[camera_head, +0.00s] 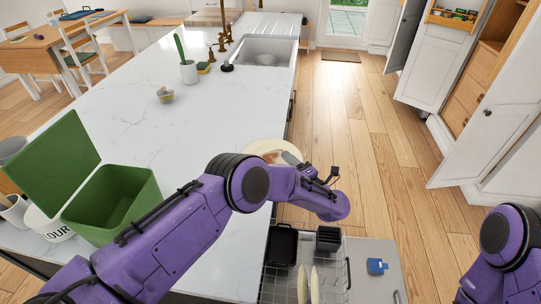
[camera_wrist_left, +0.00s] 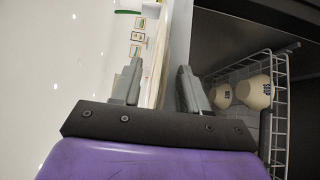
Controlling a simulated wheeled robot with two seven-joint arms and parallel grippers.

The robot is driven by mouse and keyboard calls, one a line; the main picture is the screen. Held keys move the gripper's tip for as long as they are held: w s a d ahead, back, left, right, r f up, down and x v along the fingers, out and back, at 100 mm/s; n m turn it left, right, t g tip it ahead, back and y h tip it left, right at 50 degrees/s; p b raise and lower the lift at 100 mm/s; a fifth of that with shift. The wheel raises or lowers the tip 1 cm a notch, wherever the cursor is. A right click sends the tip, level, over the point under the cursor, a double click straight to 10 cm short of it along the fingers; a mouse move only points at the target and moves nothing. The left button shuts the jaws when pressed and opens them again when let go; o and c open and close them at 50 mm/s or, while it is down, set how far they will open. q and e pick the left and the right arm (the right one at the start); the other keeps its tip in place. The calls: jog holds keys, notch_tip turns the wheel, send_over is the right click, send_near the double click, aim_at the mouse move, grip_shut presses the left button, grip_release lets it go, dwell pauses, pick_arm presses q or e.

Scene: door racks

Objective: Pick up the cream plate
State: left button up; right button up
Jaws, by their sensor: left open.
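A round cream plate (camera_head: 262,147) shows in the head view at the right edge of the white counter, partly hidden behind my left forearm and gripper. Something brownish shows on it beside a grey finger. My left gripper (camera_head: 288,158) is open at the plate, its fingertips overlapping it in the head view. In the left wrist view the open fingers (camera_wrist_left: 160,85) stand on either side of a thin pale strip (camera_wrist_left: 155,65), which looks like the plate edge-on; I cannot tell whether they touch it. My right arm shows at lower right; its gripper is out of view.
Below the counter edge is a dishwasher rack (camera_head: 347,272) with pale upright plates (camera_head: 302,285) and dark pans (camera_head: 282,243). The left wrist view shows bowls (camera_wrist_left: 255,92) in a wire rack. A green bin (camera_head: 110,200) stands left on the counter. The floor aisle is clear.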

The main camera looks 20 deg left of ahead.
pick_arm(q)
jog(key=shift+d+f, duration=0.1)
jog(key=shift+w, duration=0.1)
jog(key=c, duration=0.4)
grip_shut()
